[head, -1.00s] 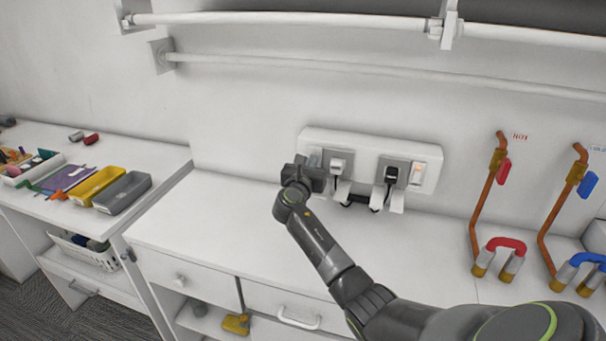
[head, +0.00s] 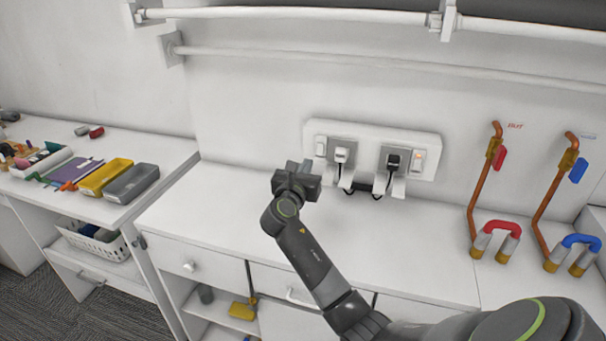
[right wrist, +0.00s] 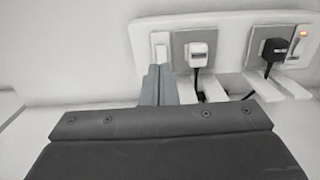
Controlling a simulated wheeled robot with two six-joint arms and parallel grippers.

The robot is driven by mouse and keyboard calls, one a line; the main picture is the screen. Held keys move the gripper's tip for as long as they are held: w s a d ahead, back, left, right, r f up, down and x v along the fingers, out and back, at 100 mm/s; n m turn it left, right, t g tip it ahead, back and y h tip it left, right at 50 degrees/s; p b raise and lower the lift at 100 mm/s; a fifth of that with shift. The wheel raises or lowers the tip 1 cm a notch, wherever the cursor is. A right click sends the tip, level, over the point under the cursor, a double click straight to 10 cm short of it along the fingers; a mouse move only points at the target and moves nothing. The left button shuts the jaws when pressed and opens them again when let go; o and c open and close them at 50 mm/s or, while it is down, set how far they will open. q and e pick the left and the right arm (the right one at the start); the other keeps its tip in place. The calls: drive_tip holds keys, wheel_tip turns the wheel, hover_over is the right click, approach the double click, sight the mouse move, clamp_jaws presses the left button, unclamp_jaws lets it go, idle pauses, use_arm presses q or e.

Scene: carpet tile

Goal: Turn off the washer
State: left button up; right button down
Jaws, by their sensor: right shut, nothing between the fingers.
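A white wall panel (head: 374,135) holds two grey sockets with a rocker switch at each end. The left switch (head: 320,146) is plain white and unlit; it also shows in the right wrist view (right wrist: 161,47). The right switch (head: 418,161) has a glowing orange light. A white plug (head: 341,155) is in the left socket and a black plug (head: 393,161) is in the right one. My right gripper (head: 305,166) is shut and empty, just below and in front of the left switch, apart from it in the head view. No washer is in view. My left gripper is not in view.
A white counter (head: 230,205) runs under the panel, mostly clear. Copper pipes (head: 480,195) with red and blue valves stand at right. White rails (head: 300,60) cross the wall above. A side table at left holds yellow and grey bins (head: 103,178).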

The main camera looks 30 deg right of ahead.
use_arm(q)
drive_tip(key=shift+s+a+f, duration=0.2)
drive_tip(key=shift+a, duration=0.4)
use_arm(e)
drive_tip(key=shift+v, duration=1.05)
drive_tip(key=shift+r, duration=0.15)
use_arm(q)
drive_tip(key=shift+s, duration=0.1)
